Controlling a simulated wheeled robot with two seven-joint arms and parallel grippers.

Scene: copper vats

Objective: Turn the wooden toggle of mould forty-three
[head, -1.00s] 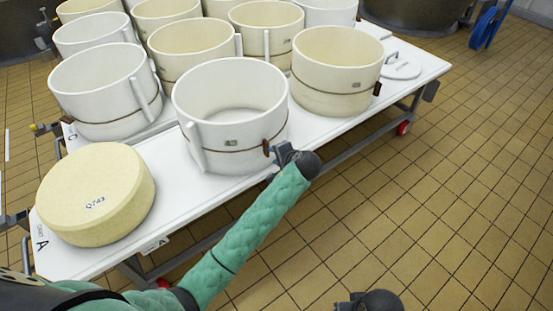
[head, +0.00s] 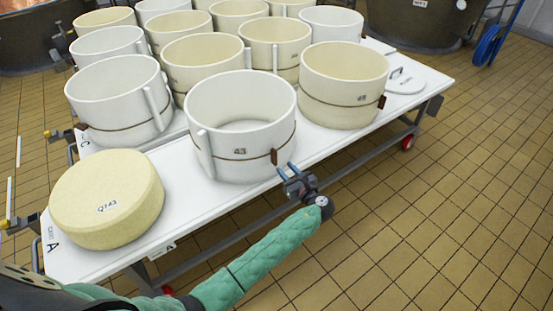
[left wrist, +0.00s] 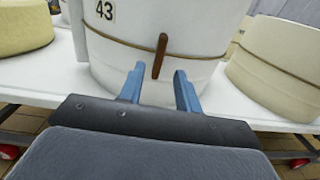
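Mould forty-three (head: 226,158) is a white, empty, open-topped tub at the front of the white table, marked 43. A brown band runs around it. Its wooden toggle (head: 274,157) sits on the band at the right side. In the left wrist view the toggle (left wrist: 159,56) stands close to upright, its top leaning slightly right. My left gripper (head: 288,172) is open and empty, just in front of and below the toggle. In the left wrist view its two blue fingers (left wrist: 158,84) point at the mould, apart, with the toggle beyond and between them. My right gripper is out of view.
A cheese wheel (head: 105,200) marked Q743 lies on the left. More moulds stand behind. A lid (head: 405,82) lies at the table's right end. The tiled floor in front is clear.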

